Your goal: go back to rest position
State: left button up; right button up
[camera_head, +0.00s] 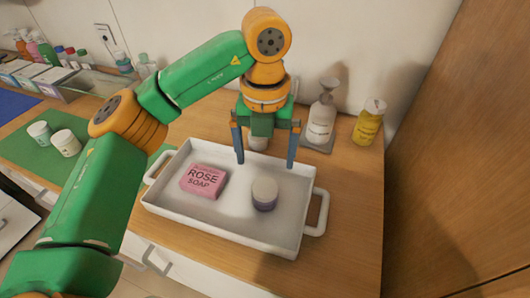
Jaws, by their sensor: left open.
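My left gripper (265,160) hangs over the back part of a white tray (228,227), its two blue fingers spread apart and pointing down with nothing between them. A pink box marked ROSE SOAP (203,181) lies in the left half of the tray. A small jar with a pale lid and purplish lower part (264,194) stands in the tray right of the soap, in front of the gripper and apart from it. A pale item behind the gripper is partly hidden. My right gripper does not show.
A pump bottle (322,118) and a yellow bottle (369,122) stand behind the tray. Two white jars, one of them nearer (66,143), stand on a green mat (28,154) at left. Several bottles and boxes line the back left. A wooden panel (465,150) rises at right.

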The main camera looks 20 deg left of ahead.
pick_arm(q)
jog(key=shift+r, duration=0.9)
